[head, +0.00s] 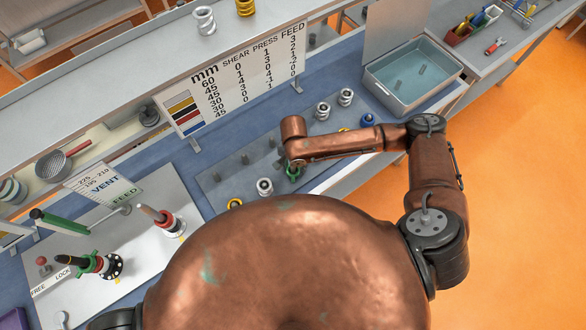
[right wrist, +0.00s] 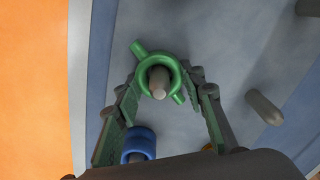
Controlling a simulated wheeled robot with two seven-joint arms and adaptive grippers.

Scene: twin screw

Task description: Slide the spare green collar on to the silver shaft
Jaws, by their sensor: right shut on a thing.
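The spare green collar (head: 294,173) is at the grey peg board (head: 222,186) in the head view. In the right wrist view the collar (right wrist: 143,52) is a ring with two stub arms, and a grey peg (right wrist: 159,80) shows in its hole. My right gripper (right wrist: 166,88) has a finger on each side of the collar and is shut on it; in the head view the gripper is mostly hidden under its arm.
Silver collars (head: 323,111) and a blue collar (head: 368,120) stand on the board; the blue one also shows in the right wrist view (right wrist: 139,143). A chart sign (head: 235,80) stands behind. A grey bin (head: 412,78) is at back right.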

